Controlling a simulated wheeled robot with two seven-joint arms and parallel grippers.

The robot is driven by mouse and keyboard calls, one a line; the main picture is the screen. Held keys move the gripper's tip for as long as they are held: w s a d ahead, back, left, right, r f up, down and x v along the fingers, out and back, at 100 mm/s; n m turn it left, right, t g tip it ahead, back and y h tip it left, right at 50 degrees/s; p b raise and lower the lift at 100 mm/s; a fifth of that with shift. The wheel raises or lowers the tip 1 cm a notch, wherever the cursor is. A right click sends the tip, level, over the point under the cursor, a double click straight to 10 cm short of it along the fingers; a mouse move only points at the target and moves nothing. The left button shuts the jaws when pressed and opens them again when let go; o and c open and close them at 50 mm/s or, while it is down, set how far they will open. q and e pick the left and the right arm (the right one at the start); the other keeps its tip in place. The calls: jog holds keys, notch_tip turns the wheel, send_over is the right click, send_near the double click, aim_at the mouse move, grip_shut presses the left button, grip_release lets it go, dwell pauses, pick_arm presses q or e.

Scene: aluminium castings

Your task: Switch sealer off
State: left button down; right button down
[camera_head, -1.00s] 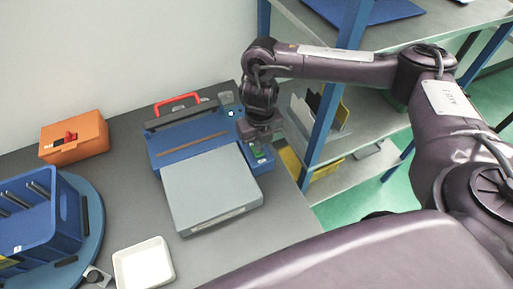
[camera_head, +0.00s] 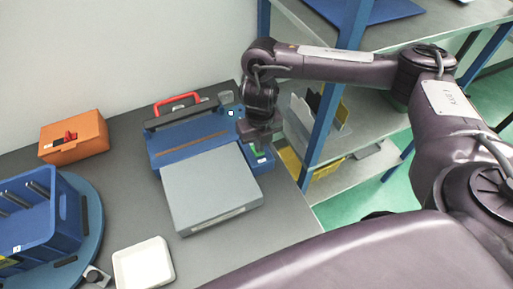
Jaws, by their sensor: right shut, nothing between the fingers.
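The sealer (camera_head: 190,137) is a blue machine with a red handle (camera_head: 176,102) and a dark bar at the back of the grey table. A grey flat plate (camera_head: 210,187) stands in front of it. A green switch (camera_head: 258,151) shows on the blue box at the sealer's right end. My right gripper (camera_head: 254,146) is shut and empty, pointing down at this box right beside the green switch. I cannot tell whether its tips touch the switch. My left gripper is not in view.
An orange box (camera_head: 73,137) with a red part stands at the back left. A blue crate (camera_head: 33,229) sits on a round blue base (camera_head: 94,217) at the left. A white tray (camera_head: 143,265) lies at the front. A shelf with a blue post (camera_head: 325,112) stands close on the right.

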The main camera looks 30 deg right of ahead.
jog(key=shift+f+b, duration=0.65)
jog(key=shift+f, duration=0.2)
jog(key=shift+r, duration=0.2)
notch_tip(320, 180, up, 7)
jog(key=p, duration=0.7)
jog(key=shift+f, duration=0.1)
jog(key=shift+f, duration=0.1)
dwell(0.3)
jog(key=shift+s, duration=0.1)
